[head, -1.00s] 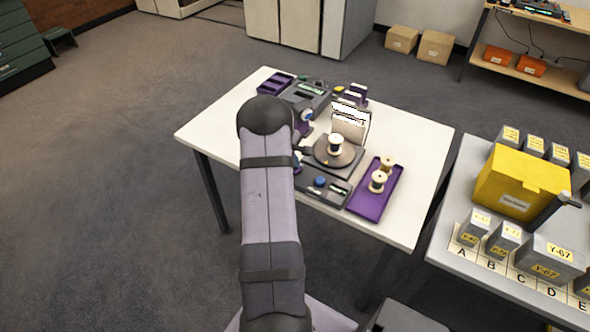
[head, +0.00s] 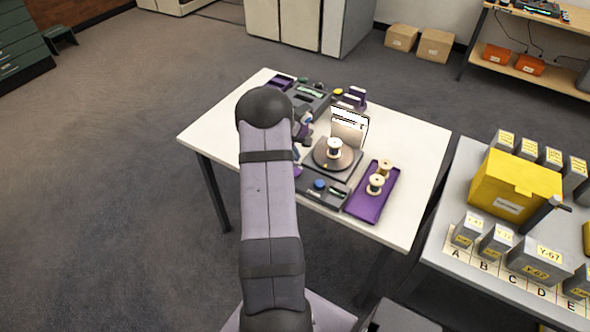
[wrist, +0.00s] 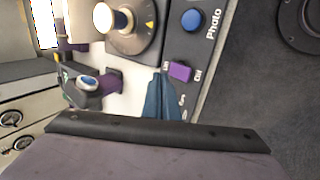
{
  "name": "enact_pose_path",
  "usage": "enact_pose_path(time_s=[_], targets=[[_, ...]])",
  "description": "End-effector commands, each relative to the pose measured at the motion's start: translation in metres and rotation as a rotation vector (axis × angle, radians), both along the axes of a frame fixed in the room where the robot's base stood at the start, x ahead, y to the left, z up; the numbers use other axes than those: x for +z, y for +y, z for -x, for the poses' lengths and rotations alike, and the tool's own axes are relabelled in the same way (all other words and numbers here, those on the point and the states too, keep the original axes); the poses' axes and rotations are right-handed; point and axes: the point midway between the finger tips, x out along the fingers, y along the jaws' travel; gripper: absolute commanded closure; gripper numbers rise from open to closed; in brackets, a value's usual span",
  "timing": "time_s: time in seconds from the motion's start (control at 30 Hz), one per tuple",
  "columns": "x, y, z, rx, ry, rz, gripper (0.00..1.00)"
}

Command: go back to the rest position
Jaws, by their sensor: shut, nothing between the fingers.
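My gripper (wrist: 160,74) shows in the wrist view as narrow blue-grey fingers beyond the dark-banded edge of my own arm. Its fingers are together and empty. Behind it lie a panel with a blue round knob (wrist: 191,20), a small purple block (wrist: 180,71) and lettering. In the head view my arm rises in front of the white table (head: 215,125) and hides the gripper. Nothing is seen held.
On the table, a spool (head: 334,148) stands on a round turntable, with a white upright panel (head: 349,120) behind it. A purple tray (head: 366,207) holds two spools. At right, another table holds a yellow box (head: 514,184) and several grey labelled boxes.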

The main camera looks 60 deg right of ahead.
Motion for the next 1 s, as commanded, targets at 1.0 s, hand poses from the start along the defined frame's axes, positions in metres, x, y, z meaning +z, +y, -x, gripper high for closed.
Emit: enact_pose_path(time_s=[1.0], targets=[[-0.060, 0.163, 0.101, -0.571, 0.091, -0.368, 1.00]])
